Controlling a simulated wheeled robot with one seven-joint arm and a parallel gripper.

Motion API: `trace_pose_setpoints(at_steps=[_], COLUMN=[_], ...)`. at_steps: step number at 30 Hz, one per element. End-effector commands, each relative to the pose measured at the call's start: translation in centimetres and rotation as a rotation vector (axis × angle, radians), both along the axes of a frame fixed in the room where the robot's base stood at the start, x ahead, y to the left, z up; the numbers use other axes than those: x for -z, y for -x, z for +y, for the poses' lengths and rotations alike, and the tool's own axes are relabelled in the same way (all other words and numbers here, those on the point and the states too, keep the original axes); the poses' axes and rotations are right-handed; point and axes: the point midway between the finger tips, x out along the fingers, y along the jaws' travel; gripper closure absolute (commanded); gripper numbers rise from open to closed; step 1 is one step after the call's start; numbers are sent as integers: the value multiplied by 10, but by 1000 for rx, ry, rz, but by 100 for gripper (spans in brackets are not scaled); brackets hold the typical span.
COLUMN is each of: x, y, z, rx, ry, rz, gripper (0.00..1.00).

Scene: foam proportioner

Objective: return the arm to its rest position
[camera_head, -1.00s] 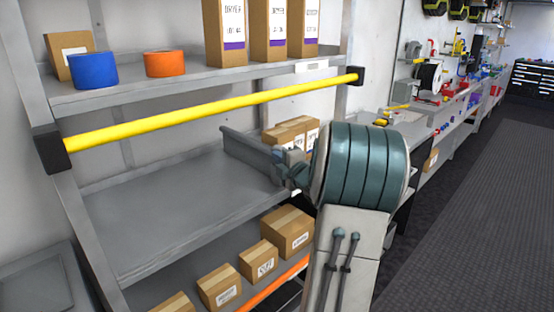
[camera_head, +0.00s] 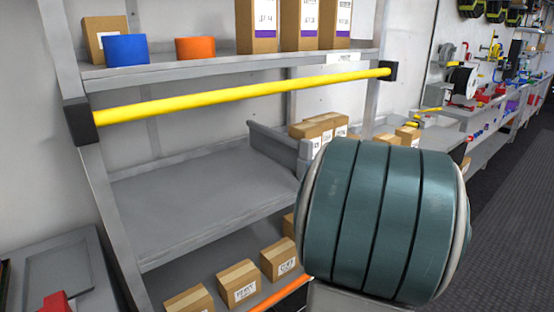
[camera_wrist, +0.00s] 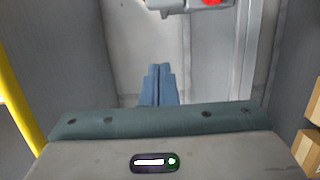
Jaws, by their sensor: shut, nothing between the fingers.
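My arm's teal banded joint (camera_head: 385,220) fills the lower right of the head view, in front of the shelf rack. It hides my gripper there. In the wrist view my gripper (camera_wrist: 158,70) shows as two blue-grey fingers side by side, shut with nothing between them. Pale wall panels lie beyond the fingertips, and a grey fixture with a red spot (camera_wrist: 210,3) shows at the top edge.
A yellow bar (camera_head: 240,97) crosses the rack's front; it also shows at the wrist view's left edge (camera_wrist: 18,112). The middle shelf (camera_head: 200,195) is mostly bare. Cardboard boxes (camera_head: 238,284) sit below, with more at the wrist view's right (camera_wrist: 308,150). Open floor (camera_head: 500,200) lies right.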

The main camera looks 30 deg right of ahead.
Motion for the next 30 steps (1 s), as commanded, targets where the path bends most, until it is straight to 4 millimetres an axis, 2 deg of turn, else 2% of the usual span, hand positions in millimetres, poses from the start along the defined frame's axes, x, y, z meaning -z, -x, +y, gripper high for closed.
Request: trace_pose_setpoints(at_steps=[8,14,18,22,26,30], x=[-1,-7,-8,-2,8,20], y=[0,-17,-24,-21,-8,17], z=[1,20,45,75,112,159], rx=[5,92,208,317,424,540], ry=[-8,-147,-341,-536,-737,-949], rz=[4,62,132,202,283,397], gripper=[100,100,100,100,100,100])
